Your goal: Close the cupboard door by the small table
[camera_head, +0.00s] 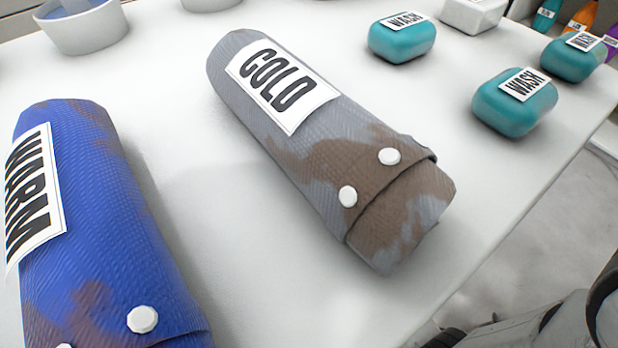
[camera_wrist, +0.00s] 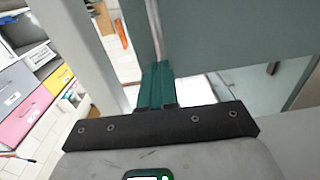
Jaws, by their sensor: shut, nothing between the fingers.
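In the wrist view my gripper (camera_wrist: 156,72) has its teal fingers together with nothing between them. A flat grey-green panel (camera_wrist: 225,35) fills the upper right, just beyond and right of the fingertips; it looks like a door, but I cannot tell for sure that it is the cupboard door. I cannot tell whether the fingers touch it. Its hinge and the cupboard it belongs to are not clear. In the head view a white table (camera_head: 270,290) fills most of the picture; neither the door nor my gripper can be made out there.
On the table lie a grey-brown roll marked COLD (camera_head: 300,130), a blue roll marked WARM (camera_head: 100,220), several teal WASH blocks (camera_head: 515,110) and a white bowl (camera_head: 85,35). In the wrist view, a pale upright post (camera_wrist: 75,40) and coloured drawers (camera_wrist: 30,115) stand left.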

